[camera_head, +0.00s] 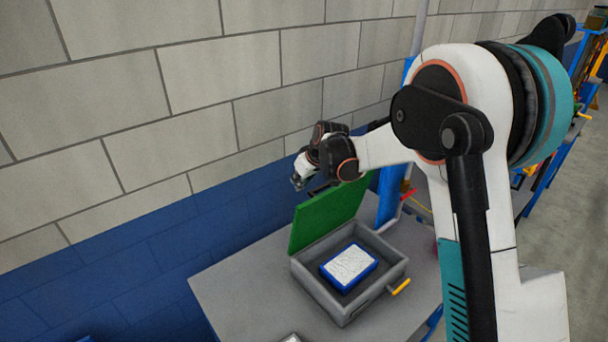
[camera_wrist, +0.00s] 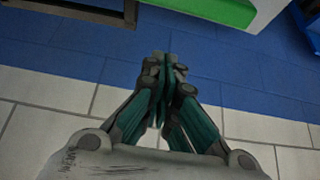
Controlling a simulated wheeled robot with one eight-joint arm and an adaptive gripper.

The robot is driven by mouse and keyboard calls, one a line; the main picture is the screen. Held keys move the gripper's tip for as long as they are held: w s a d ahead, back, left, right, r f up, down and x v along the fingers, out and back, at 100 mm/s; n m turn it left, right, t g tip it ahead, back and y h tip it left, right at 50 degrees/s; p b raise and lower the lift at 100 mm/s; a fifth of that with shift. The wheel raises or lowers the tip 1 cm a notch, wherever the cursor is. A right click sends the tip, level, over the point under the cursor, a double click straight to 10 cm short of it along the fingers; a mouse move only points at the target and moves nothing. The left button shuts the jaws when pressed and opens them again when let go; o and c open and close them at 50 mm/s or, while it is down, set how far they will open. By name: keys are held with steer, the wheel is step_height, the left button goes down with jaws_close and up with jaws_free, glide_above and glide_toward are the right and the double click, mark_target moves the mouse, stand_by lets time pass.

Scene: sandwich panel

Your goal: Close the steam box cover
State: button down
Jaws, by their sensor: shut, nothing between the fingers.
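The steam box (camera_head: 381,278) is a grey open box on a grey table. Its green cover (camera_head: 330,212) stands raised at the back edge of the box, tilted up. A blue and white block (camera_head: 349,266) lies inside the box. My gripper (camera_head: 298,181) is behind and above the raised cover, on the wall side, partly hidden by my wrist in the head view. In the wrist view my gripper (camera_wrist: 167,62) is shut and empty, its fingers together. The green cover's edge (camera_wrist: 222,11) shows at the top of the wrist view, apart from the fingertips.
A yellow handle (camera_head: 400,287) sticks out from the box's right side. The grey table (camera_head: 240,290) is clear to the left. A grey and blue brick wall (camera_head: 150,110) rises close behind. A blue post (camera_head: 388,205) stands right of the cover.

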steer(key=s+d, duration=0.2)
steer(key=s, duration=0.1)
steer(key=shift+s+d+f, duration=0.1)
steer(key=shift+d+f, duration=0.05)
steer(key=shift+f, duration=0.2)
steer(key=shift+d, duration=0.1)
